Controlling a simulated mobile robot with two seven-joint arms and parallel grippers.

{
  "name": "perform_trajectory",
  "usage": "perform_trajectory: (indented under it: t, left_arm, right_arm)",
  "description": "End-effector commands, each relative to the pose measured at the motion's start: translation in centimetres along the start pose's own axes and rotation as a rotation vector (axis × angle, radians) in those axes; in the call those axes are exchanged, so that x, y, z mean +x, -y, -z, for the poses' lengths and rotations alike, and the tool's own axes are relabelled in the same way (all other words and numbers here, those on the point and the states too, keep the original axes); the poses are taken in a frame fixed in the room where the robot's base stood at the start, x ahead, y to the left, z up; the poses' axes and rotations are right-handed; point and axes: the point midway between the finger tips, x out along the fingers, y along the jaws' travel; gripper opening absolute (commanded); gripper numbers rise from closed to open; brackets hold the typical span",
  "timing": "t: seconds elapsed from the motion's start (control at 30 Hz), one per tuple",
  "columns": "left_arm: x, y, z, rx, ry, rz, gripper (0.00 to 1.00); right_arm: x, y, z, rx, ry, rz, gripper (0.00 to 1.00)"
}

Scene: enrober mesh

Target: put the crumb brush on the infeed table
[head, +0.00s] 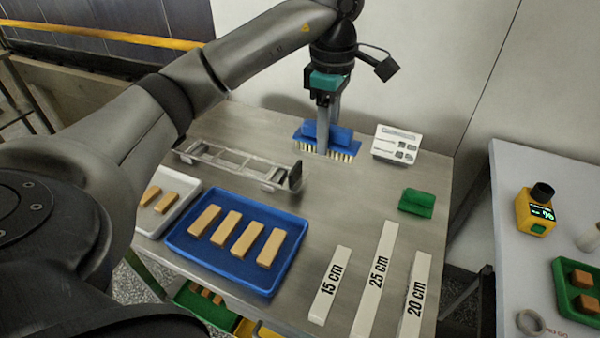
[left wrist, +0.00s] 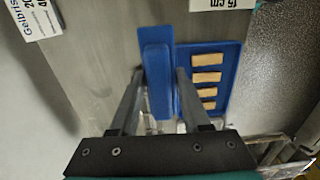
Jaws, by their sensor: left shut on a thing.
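The crumb brush (head: 341,135) has a blue back and handle and pale bristles pointing down. It is at the back of the steel table (head: 330,210), near the wall. My left gripper (head: 324,142) comes down from above and is shut on it. In the left wrist view the blue brush (left wrist: 157,70) lies between the two fingers (left wrist: 160,82). I cannot tell whether the bristles touch the tabletop. No label shows which surface is the infeed table. My right gripper is not in view.
On the steel table are a blue tray (head: 282,274) with several bars, a clear rail frame (head: 235,163), a white label block (head: 397,142), a green cloth-like block (head: 416,202) and white length strips (head: 377,280). A second table (head: 508,190) stands right, holding a yellow device (head: 535,212).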

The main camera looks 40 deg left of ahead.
Motion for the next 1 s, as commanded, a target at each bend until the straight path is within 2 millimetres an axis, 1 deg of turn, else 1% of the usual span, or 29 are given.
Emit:
perform_trajectory:
  t: [0.03,0.23,0.4,0.5,0.6,0.87,1.0]
  left_arm:
    - [1.2,0.1,0.0,-0.001,-0.001,0.005,0.0]
    - [5.9,0.2,-0.1,0.001,0.0,0.008,0.0]
    - [10.3,0.2,0.0,0.001,-0.002,0.008,0.0]
    - [12.6,0.2,0.0,0.001,-0.001,0.006,0.0]
    - [14.2,0.2,0.0,0.001,-0.001,0.004,0.0]
    - [16.0,0.1,0.0,0.003,0.0,0.002,0.0]
    - [18.2,0.1,0.0,0.001,0.0,0.004,0.0]
  right_arm:
    - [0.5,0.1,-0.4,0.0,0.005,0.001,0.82]
    - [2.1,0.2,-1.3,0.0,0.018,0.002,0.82]
    - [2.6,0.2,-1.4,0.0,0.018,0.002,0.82]
    - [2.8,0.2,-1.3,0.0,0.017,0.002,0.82]
    - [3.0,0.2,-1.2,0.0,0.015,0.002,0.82]
    - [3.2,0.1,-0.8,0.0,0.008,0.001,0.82]
    - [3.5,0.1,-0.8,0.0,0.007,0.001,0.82]
